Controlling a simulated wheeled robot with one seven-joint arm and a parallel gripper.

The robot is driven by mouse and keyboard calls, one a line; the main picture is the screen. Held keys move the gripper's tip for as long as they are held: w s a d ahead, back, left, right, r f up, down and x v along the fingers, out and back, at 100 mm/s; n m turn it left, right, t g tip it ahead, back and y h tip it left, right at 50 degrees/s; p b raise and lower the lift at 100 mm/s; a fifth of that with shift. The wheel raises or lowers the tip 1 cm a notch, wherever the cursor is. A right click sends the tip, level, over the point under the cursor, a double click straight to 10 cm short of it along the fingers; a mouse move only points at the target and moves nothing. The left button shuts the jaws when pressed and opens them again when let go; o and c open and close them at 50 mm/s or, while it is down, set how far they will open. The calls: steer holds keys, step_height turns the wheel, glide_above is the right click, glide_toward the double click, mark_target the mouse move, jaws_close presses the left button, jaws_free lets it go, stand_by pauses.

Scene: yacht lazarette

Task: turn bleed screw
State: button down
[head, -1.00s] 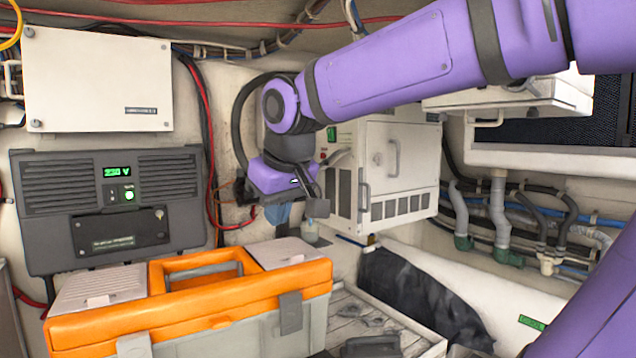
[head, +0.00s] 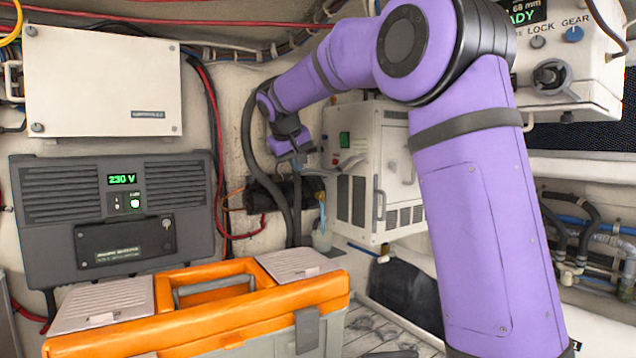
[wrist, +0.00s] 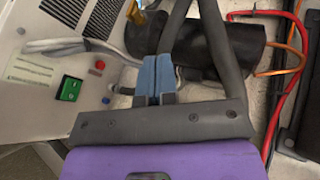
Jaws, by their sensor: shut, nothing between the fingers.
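My gripper (head: 298,163) is near the back wall, left of the white cabinet and above the black cylinder (head: 268,192). In the wrist view its two blue fingers (wrist: 156,78) are shut together and empty, pointing at the cylinder (wrist: 205,45). A small brass fitting (head: 320,197), which looks like the bleed screw, sits at the cylinder's right end. A clear bluish tube (head: 323,217) hangs below it to a small jar (head: 322,238). In the wrist view a brass piece (wrist: 136,14) shows at the top edge, left of the fingers and apart from them. Its slot or head is not clear.
The white cabinet (head: 358,170) with a green switch (wrist: 69,88) stands close beside my gripper. Thick black hoses (head: 255,110) and red cables (head: 220,150) run along the wall. An orange toolbox (head: 130,322) fills the front left.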

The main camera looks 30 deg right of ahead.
mark_target(318, 195)
steer(key=x, duration=0.3)
steer(key=d+x, duration=0.1)
steer(key=x, duration=0.3)
steer(key=d+r+x, duration=0.1)
steer(key=x, duration=0.3)
steer(key=shift+s, duration=0.25)
steer(key=shift+d, duration=0.7)
steer(key=shift+d+r, duration=0.1)
